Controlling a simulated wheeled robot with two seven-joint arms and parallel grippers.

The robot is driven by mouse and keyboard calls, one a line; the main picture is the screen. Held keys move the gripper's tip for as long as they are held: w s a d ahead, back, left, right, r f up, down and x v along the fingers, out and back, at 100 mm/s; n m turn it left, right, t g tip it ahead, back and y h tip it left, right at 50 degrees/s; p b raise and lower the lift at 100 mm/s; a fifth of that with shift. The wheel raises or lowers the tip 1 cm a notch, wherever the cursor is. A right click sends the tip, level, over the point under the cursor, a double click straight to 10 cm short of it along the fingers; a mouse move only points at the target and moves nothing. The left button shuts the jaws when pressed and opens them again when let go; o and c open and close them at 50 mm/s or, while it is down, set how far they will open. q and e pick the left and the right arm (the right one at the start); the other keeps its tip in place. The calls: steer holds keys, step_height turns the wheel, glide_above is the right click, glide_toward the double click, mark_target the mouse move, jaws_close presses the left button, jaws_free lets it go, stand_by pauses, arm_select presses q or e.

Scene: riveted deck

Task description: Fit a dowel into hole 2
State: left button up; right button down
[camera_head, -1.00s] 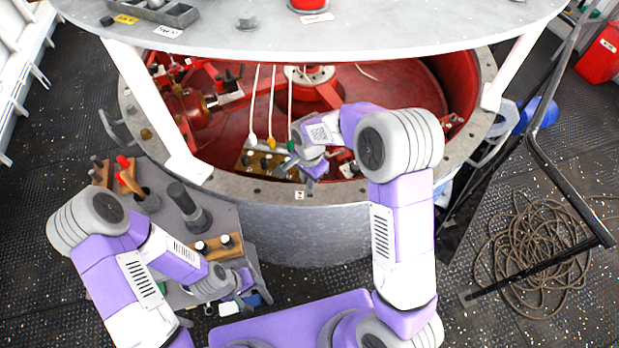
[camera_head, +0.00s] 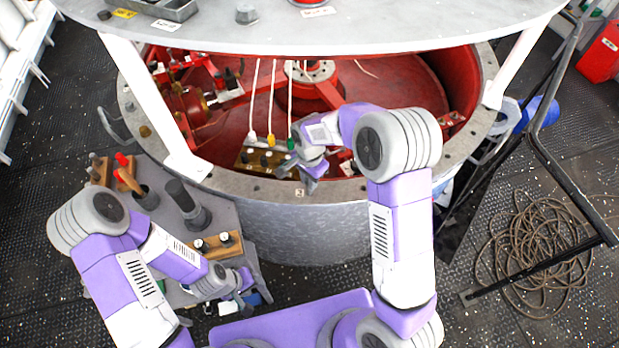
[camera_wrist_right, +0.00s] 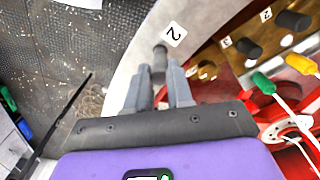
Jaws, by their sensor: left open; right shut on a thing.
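My right gripper (camera_head: 312,186) is over the inner edge of the grey ring flange (camera_head: 245,187), just right of the label "2" (camera_head: 299,193). In the right wrist view its fingers (camera_wrist_right: 162,82) are shut on a grey dowel (camera_wrist_right: 159,58). The dowel's end is beside the label "2" (camera_wrist_right: 175,35), over the pale flange. Hole 2 itself is not visible, and I cannot tell whether the dowel touches the flange or is in a hole. My left gripper (camera_head: 238,304) is open over the side table (camera_head: 224,215), near its front edge.
A brass-coloured block (camera_head: 262,160) with dark knobs and white, yellow and green plugged cables is inside the red drum, close to my right gripper. A wooden block (camera_head: 217,245) with white-topped pegs and a dark stepped cylinder (camera_head: 187,203) stand on the side table. White posts (camera_head: 150,100) flank the opening.

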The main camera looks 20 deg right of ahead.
steer(key=shift+f+b, duration=0.7)
steer(key=shift+f, duration=0.35)
stand_by(0.5)
steer(key=c, duration=0.9)
jaws_free()
step_height(320, 180, up, 8)
steer(key=shift+f+p, duration=0.15)
steer(key=shift+p, duration=0.4)
steer(key=shift+f, duration=0.1)
